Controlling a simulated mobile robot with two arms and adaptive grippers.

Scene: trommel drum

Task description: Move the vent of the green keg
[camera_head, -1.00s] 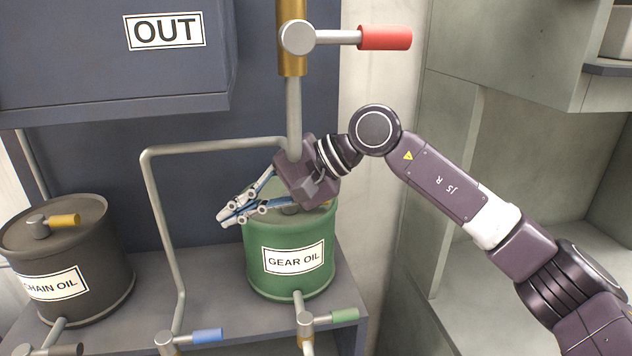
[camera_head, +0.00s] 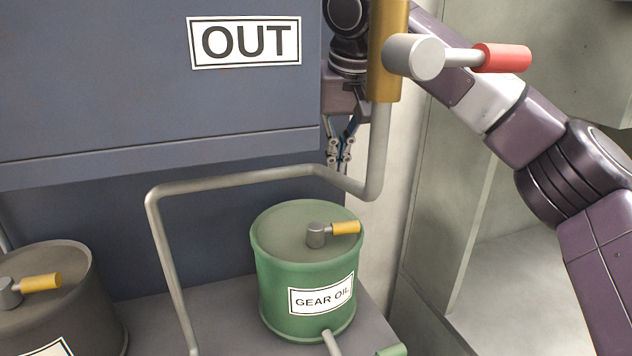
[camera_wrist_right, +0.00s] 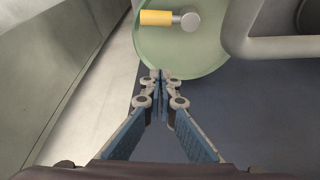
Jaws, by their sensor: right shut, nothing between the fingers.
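The green keg (camera_head: 278,268), labelled GEAR OIL, stands upright on a grey shelf in the head view. Its vent is a grey knob with a yellow handle (camera_head: 345,228) on the lid, the handle pointing right. The vent's yellow handle (camera_wrist_right: 156,18) and green lid (camera_wrist_right: 205,60) also show at the top of the right wrist view. My right gripper (camera_head: 338,166) is above and behind the keg, partly hidden by the grey pipe and brass fitting. In the right wrist view my right gripper (camera_wrist_right: 160,78) is shut and empty, apart from the vent. My left gripper is not in view.
A grey pipe (camera_head: 240,178) bends behind the keg and rises to a brass fitting (camera_head: 386,50) with a red-handled valve (camera_head: 500,58). A dark keg (camera_head: 50,300) with a yellow-handled vent stands at left. The blue OUT box (camera_head: 120,90) overhangs the back.

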